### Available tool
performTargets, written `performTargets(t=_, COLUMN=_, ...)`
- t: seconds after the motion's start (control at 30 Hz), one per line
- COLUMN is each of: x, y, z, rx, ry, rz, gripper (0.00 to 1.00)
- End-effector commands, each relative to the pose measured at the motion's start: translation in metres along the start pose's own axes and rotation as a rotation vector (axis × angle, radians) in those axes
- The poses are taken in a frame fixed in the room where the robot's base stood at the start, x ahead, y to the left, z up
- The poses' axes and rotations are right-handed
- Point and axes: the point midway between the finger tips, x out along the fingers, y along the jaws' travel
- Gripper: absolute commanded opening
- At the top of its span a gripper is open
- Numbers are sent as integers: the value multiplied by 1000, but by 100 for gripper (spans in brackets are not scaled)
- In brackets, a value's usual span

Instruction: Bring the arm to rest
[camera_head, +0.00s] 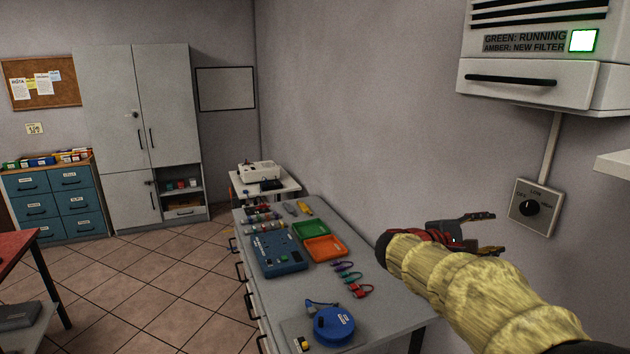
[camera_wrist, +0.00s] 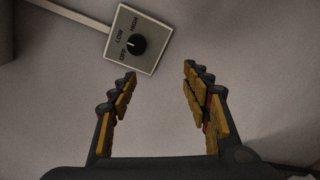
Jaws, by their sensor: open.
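My gripper (camera_head: 490,233) is at the right in the head view, at the end of my yellow-sleeved arm, raised above the right side of the bench and close to the wall. In the wrist view my gripper (camera_wrist: 159,82) is open, its two fingers well apart with nothing between them. Ahead of the fingers is a wall switch with a black knob (camera_wrist: 137,44), labelled OFF, LOW and HIGH. The same switch plate (camera_head: 535,208) shows in the head view, just right of my fingertips. I cannot tell whether the fingers touch anything, but a gap shows in the wrist view.
A white filter unit (camera_head: 535,85) with a lit green indicator (camera_head: 582,41) hangs above the switch. A shelf edge (camera_head: 613,165) juts in at the right. The grey bench (camera_head: 390,294) below holds a blue case (camera_head: 278,252), trays, cables and a blue reel (camera_head: 334,325).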

Motion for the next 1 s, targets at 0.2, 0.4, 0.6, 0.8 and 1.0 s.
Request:
performTargets(t=0.2, x=-33, y=-127, z=-6, rx=117, ry=111, rz=-378, gripper=48)
performTargets(t=0.4, x=-114, y=-215, z=17, rx=345, ry=202, rz=-743, gripper=48)
performTargets(t=0.6, x=-218, y=-269, z=44, rx=630, ry=294, rz=-1076, gripper=48)
performTargets(t=0.8, x=-308, y=-290, z=74, rx=903, ry=407, rz=-1320, gripper=48)
performTargets(t=1.0, x=-327, y=-278, z=98, rx=993, ry=492, rz=-1314, gripper=48)
